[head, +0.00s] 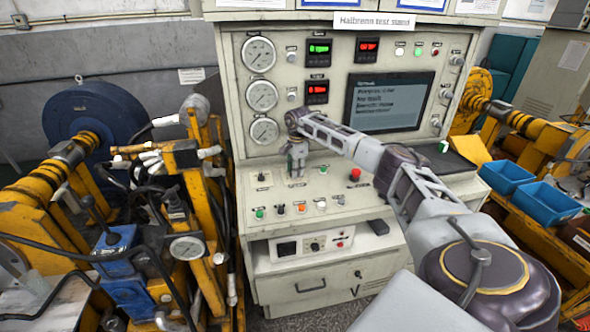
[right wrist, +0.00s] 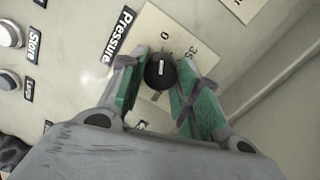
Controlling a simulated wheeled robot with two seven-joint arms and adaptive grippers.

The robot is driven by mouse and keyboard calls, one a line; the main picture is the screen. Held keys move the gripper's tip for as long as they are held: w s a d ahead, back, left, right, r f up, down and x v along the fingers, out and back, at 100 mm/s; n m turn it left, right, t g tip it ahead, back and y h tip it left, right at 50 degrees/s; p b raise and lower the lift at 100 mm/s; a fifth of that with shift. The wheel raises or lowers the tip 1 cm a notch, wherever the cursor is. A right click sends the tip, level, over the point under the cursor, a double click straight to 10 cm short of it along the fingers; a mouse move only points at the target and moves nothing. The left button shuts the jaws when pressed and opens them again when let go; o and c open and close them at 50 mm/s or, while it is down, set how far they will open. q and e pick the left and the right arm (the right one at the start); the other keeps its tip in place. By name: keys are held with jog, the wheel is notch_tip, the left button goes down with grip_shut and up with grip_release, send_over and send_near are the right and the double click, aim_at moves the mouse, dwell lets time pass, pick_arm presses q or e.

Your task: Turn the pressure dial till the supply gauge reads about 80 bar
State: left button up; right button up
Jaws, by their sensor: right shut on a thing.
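The pressure dial (right wrist: 160,72) is a small black knob with a white mark, on a pale scale plate (right wrist: 165,38) beside a "Pressure" label. My right gripper (right wrist: 160,88) has its two green-padded fingers around the dial and is shut on it. In the head view my right gripper (head: 296,174) points down at the sloping panel and hides the dial. Three round white gauges stand in a column on the upright panel: top (head: 258,55), middle (head: 262,96) and bottom (head: 265,131). Their labels and readings are too small to read. My left gripper is not in view.
A red button (head: 355,174) sits right of my right gripper, and several small knobs line the panel's front. A dark screen (head: 389,102) and red and green displays are above. Yellow machinery (head: 190,190) stands close on the left; blue bins (head: 553,203) are on the right.

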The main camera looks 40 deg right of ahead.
jog(key=shift+m, duration=0.3)
jog(key=m, duration=0.3)
jog(key=shift+p, duration=0.3)
jog(key=m, duration=0.3)
jog(key=shift+s+m+t, duration=0.1)
jog(key=shift+m+t, duration=0.2)
jog(key=m+p, duration=0.1)
jog(key=m, duration=0.2)
jog(key=shift+m, duration=0.3)
jog(key=m, duration=0.3)
jog(key=shift+a+m, duration=0.1)
jog(key=shift+m, duration=0.2)
jog(key=m, duration=0.6)
jog(key=shift+a+t+p, duration=0.1)
jog(key=shift+t+p, duration=0.2)
jog(key=shift+t, duration=0.1)
jog(key=m, duration=0.6)
jog(key=shift+h, duration=0.4)
jog(key=shift+m, duration=0.3)
